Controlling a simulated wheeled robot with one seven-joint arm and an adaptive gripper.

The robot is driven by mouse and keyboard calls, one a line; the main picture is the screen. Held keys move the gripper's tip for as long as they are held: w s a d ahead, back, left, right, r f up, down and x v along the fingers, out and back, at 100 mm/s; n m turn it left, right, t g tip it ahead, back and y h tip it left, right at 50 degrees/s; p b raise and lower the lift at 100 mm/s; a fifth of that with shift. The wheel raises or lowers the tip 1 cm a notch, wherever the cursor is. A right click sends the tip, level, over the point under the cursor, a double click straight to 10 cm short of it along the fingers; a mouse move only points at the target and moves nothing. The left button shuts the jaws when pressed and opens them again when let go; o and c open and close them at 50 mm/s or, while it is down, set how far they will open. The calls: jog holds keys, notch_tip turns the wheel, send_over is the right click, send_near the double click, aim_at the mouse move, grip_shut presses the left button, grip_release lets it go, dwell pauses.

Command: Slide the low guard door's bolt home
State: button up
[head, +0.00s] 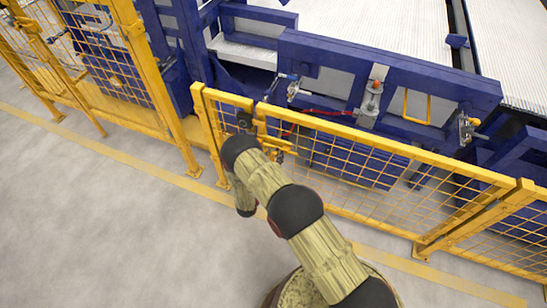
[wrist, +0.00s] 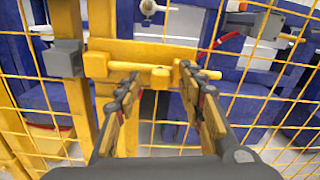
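The low guard door (head: 385,152) is a yellow mesh panel beside a yellow post, seen in the head view. A grey block (wrist: 62,60) sits on the post to the left of the bar. My gripper (wrist: 158,84) is open, its two fingers apart on either side of the knob and pointing at the bar. I cannot tell whether either finger touches it. In the head view my arm partly hides the latch area.
A taller yellow mesh fence (head: 112,70) stands at the left. Blue machinery (head: 390,75) with red cable lies behind the door. Another yellow panel (head: 500,235) continues at the right. The grey floor (head: 110,220) in front is clear, with a yellow line.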

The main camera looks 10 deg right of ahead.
jog(key=shift+c, duration=1.2)
grip_shut()
